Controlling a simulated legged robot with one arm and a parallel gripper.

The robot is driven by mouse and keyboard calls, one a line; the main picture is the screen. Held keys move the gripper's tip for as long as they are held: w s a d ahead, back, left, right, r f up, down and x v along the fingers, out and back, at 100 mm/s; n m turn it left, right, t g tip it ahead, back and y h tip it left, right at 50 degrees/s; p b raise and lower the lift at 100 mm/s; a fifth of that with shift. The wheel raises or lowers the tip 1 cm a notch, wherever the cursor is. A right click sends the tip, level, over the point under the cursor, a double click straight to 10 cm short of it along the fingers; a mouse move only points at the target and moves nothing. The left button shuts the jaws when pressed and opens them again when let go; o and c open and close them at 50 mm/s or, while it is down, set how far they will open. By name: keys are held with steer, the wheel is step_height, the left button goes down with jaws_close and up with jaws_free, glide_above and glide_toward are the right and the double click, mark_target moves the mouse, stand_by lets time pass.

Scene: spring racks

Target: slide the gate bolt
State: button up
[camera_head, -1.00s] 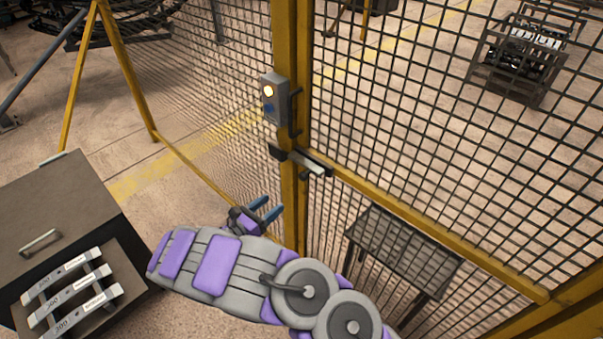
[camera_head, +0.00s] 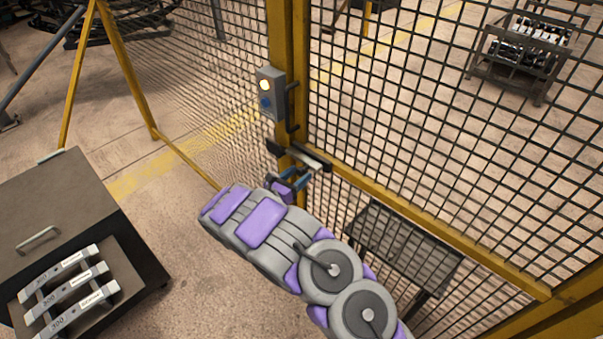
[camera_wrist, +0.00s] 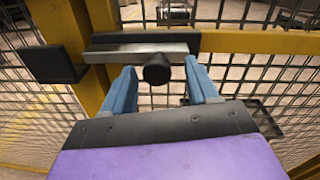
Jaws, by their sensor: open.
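The gate bolt (camera_head: 310,159) is a light metal bar in a dark mount on the yellow gate frame. In the wrist view the bolt (camera_wrist: 120,53) runs across the picture, with a round black knob (camera_wrist: 157,70) on its front. My gripper (camera_head: 292,178) is just below the bolt in the head view. In the wrist view my gripper (camera_wrist: 160,83) is open, with one blue finger on each side of the knob. I cannot tell whether a finger touches it. A black block (camera_wrist: 52,63) stands left of the bolt on the post.
A grey control box (camera_head: 270,93) with a lit yellow lamp is above the bolt on the yellow post (camera_head: 287,40). Mesh panels (camera_head: 420,110) spread to both sides. A dark cabinet (camera_head: 60,205) with several labelled bars stands at left. Open floor lies between cabinet and gate.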

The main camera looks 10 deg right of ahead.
steer(key=shift+x, duration=0.75)
steer(key=shift+w+a, duration=0.15)
steer(key=shift+w, duration=0.25)
steer(key=shift+d, duration=0.2)
steer(key=shift+d, duration=0.15)
steer(key=c, duration=0.3)
jaws_close()
